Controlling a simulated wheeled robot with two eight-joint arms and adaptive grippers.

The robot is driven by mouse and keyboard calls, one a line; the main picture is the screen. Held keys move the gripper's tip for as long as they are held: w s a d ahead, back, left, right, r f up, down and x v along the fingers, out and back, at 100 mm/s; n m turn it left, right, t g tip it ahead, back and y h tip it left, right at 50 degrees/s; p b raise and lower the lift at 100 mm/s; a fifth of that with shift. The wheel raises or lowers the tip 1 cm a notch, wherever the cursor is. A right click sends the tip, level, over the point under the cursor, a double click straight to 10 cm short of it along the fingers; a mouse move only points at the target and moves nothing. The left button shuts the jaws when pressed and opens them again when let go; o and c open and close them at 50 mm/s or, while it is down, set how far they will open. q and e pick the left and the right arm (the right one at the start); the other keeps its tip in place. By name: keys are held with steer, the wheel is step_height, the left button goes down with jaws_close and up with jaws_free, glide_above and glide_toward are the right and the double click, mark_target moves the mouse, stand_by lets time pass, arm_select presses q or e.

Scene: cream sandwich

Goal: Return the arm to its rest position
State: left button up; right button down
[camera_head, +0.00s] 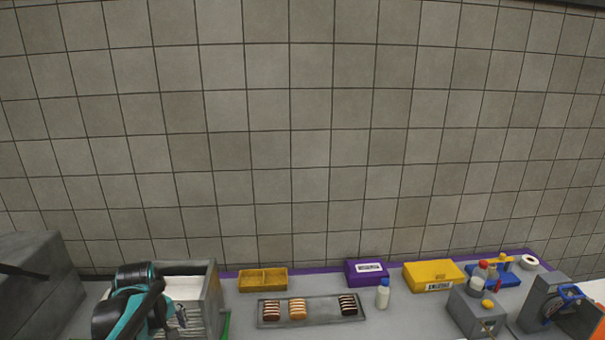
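My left arm, black and teal, comes in at the lower left and bends over the front of a grey box (212,300) with a white inside. My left gripper (178,317) is small and partly hidden by the arm, low at the box's front. I cannot tell whether its fingers are open or shut, or whether they touch the box. My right gripper is not in view.
A grey tray (322,312) holds dark and tan sandwich cookies. Behind it are a yellow divided tray (263,280), a purple box (366,272) and a yellow box (433,275). A white bottle (383,293) stands right of the tray. Grey devices (477,312) crowd the right.

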arm_select(q)
steer(key=s+d+f+m+t+b, duration=0.2)
steer(key=s+d+f+m+b, duration=0.2)
steer(key=s+d+m, duration=0.2)
steer(key=s+d+f+m+t+b, duration=0.3)
steer(key=s+d+f+m+b, duration=0.1)
steer(key=s+d+m, duration=0.3)
steer(key=s+d, duration=0.2)
steer(key=d, duration=0.1)
steer(key=shift+d+f+h, duration=0.15)
steer(key=shift+d+h, duration=0.15)
steer(key=shift+h, duration=0.1)
